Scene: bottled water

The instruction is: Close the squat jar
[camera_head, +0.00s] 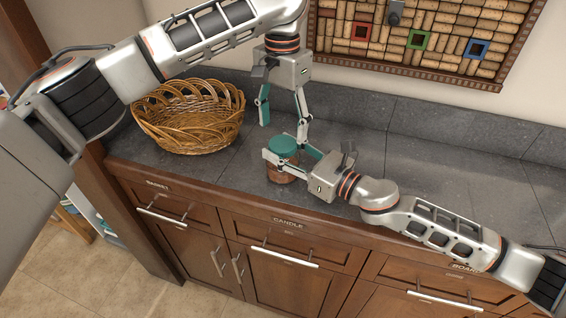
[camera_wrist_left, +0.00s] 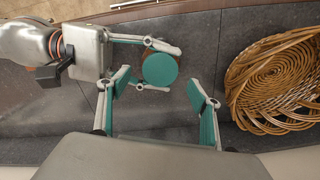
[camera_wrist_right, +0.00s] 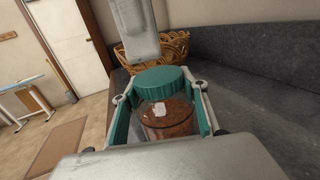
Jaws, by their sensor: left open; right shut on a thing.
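The squat jar (camera_head: 284,173) is clear, with reddish-brown contents, and stands upright near the front edge of the counter. Its teal lid (camera_head: 283,145) sits on top of the jar; whether it is screwed tight I cannot tell. In the right wrist view the jar (camera_wrist_right: 172,122) is between the pads of my right gripper (camera_wrist_right: 161,116), which is shut on it just below the lid (camera_wrist_right: 162,82). My left gripper (camera_head: 284,120) points down above the jar, open and empty. In the left wrist view the lid (camera_wrist_left: 160,69) shows between its spread fingers, apart from them.
A wicker basket (camera_head: 190,118) stands on the counter left of the jar. A cork board (camera_head: 425,38) hangs on the back wall. The grey counter (camera_head: 450,170) is clear to the right. Drawers with bar handles (camera_head: 284,257) lie below the front edge.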

